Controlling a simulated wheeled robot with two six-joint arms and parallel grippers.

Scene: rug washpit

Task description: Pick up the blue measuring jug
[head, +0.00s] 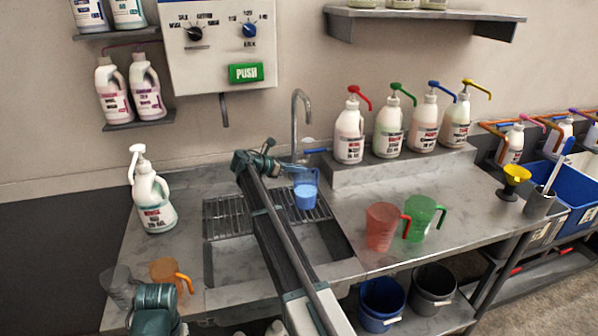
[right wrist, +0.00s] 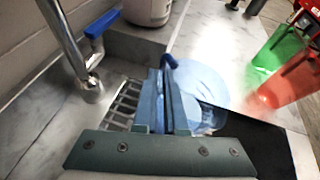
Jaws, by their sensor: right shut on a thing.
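The blue measuring jug (head: 306,193) is translucent, with light blue liquid showing in it. It is upright at the slatted grate right of the sink; I cannot tell whether it touches the grate. My right gripper (head: 292,168) reaches it from the left, at its upper part. In the right wrist view the two fingers (right wrist: 171,105) are closed together on the handle of the jug (right wrist: 205,85), whose round body is on their right. The fingers hide most of the handle. An arm part of mine shows at the lower left, but the left gripper's fingers do not show.
A red jug (head: 381,226) and a green jug (head: 423,217) stand on the counter to the right. An orange jug (head: 165,272) and a clear jug (head: 121,287) are at lower left. The tap (head: 296,120) rises close behind the gripper. Pump bottles (head: 390,130) line the raised ledge.

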